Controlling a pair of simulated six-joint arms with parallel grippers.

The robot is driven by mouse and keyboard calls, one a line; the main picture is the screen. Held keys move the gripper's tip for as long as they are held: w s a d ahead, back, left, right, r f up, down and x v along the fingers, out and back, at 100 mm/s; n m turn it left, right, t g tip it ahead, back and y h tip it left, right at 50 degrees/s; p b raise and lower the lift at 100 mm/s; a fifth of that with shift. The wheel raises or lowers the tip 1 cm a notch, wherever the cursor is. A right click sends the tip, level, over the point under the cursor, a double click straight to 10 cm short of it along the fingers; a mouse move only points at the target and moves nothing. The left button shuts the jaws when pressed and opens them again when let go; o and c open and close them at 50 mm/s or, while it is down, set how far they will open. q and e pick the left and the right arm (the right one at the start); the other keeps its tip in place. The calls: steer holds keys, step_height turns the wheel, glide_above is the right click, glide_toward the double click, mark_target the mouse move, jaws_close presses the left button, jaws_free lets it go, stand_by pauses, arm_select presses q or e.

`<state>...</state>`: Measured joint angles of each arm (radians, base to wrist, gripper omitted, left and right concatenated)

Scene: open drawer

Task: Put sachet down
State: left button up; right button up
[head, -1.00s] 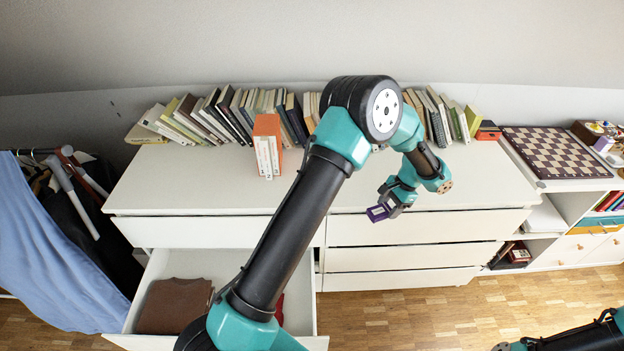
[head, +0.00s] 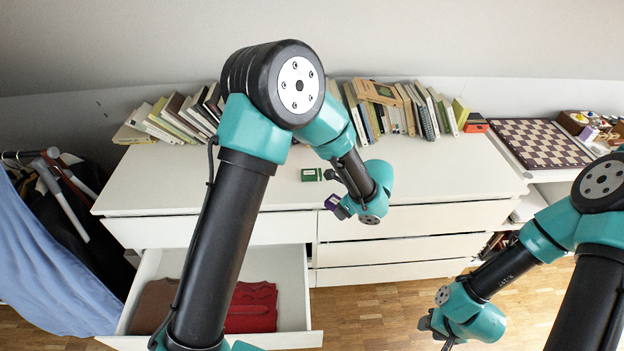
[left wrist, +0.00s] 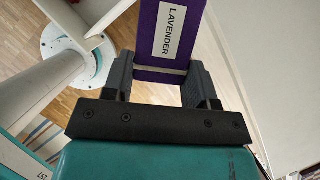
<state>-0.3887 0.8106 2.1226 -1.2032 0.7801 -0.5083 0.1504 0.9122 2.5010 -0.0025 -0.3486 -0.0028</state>
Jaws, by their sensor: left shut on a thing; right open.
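The purple sachet (head: 332,201), labelled LAVENDER in the left wrist view (left wrist: 168,35), is held between the fingers of my left gripper (left wrist: 160,84). In the head view my left gripper (head: 339,207) is in front of the dresser's upper front edge, to the right of the open drawer (head: 304,305). The drawer holds a folded brown garment (head: 152,305) and a folded red garment (head: 252,308); my left arm covers part of both. My right gripper (head: 432,324) is low at the right, away from the drawer, and open.
The white dresser top (head: 430,185) carries a row of books (head: 405,110) at the back and a small dark green box (head: 311,174). Clothes with a blue cloth (head: 50,260) hang left of the drawer. A chessboard (head: 540,143) lies at the right.

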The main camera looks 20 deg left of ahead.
arm_select(q)
steer(key=w, duration=0.5)
steer(key=w+a+f, duration=0.1)
steer(key=w, duration=0.4)
steer(key=w+a, duration=0.1)
steer(key=w, duration=0.4)
steer(key=shift+w+a+f, duration=0.2)
steer(key=shift+w+f, duration=0.1)
steer(key=shift+w, duration=0.1)
steer(key=shift+f, duration=1.75)
steer(key=shift+f, duration=0.15)
steer(key=o, duration=0.9)
